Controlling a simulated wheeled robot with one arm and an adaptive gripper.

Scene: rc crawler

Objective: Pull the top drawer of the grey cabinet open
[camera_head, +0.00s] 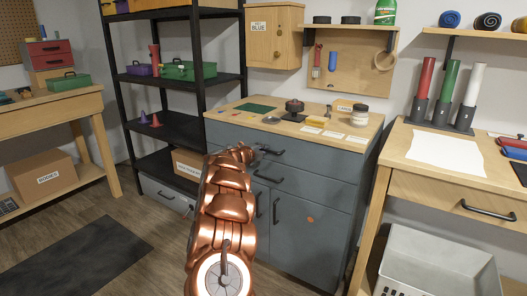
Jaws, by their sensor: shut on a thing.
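The grey cabinet (310,190) stands in the middle under a wooden top. Its top drawer (310,162) looks flush with the front, though my arm hides part of its left side. The top drawer's dark bar handle (273,152) shows just right of my gripper (257,150). My copper-coloured arm reaches up from the bottom of the view, and my gripper is shut on the handle. The fingertips are small and partly hidden here. More dark handles show lower on the cabinet front.
A black shelf rack (200,80) stands left of the cabinet, with a grey bin (160,195) low beside it. A wooden table (440,175) stands close on the right, over a metal tub (435,268). Jars and labels lie on the cabinet top. Floor at left is open, with a dark mat (75,262).

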